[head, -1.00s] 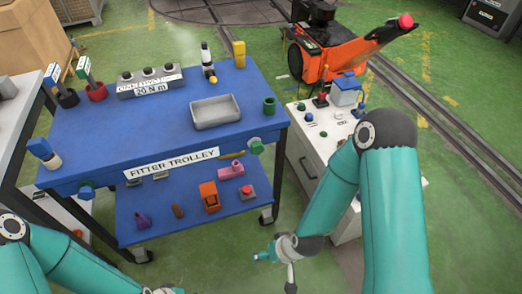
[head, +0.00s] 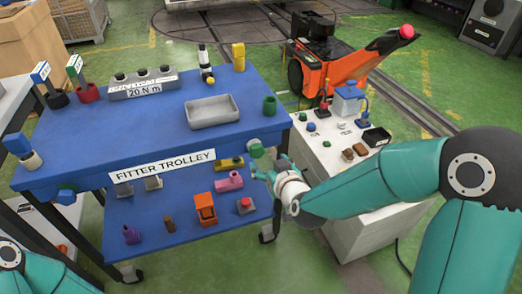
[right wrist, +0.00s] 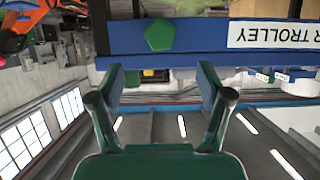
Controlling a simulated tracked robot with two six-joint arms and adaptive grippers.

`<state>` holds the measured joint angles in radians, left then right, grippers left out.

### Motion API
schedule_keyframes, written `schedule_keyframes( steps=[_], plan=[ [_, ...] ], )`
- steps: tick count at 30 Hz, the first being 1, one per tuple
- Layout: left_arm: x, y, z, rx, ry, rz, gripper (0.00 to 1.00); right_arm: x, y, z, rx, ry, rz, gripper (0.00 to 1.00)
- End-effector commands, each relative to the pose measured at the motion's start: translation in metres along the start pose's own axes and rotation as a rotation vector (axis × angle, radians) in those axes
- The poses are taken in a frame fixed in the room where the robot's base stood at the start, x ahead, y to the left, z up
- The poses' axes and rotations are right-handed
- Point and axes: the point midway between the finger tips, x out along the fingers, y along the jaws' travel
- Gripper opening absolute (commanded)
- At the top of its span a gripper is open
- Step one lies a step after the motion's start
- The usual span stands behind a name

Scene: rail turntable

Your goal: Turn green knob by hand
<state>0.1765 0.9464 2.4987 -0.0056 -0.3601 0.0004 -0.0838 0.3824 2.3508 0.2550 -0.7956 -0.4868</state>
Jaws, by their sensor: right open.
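The green knob (head: 256,149) sticks out at the right end of the blue trolley's front edge, beside the FITTER TROLLEY label. In the right wrist view the green knob (right wrist: 160,37) is a five-sided face on the blue edge, which appears upside down. My right gripper (head: 270,169) is just below and in front of the knob in the head view. Its fingers are spread and empty. In the right wrist view the gripper (right wrist: 160,82) has the knob centred beyond its fingertips, apart from them. My left gripper is out of view; only part of that arm shows at bottom left.
A white cabinet (head: 340,205) stands right, under my right forearm.

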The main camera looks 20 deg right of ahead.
Motion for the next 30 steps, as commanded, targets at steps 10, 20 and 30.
schedule_keyframes(
  steps=[10,20,30],
  plan=[
    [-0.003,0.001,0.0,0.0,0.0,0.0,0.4,0.075,0.0,0.001,0.001,-0.003,-0.001,0.78],
    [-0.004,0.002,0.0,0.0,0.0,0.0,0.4,0.109,0.0,0.001,0.001,-0.002,-0.001,0.78],
    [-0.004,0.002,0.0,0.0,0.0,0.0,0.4,0.11,-0.001,0.001,0.001,-0.002,-0.002,0.71]
  ],
)
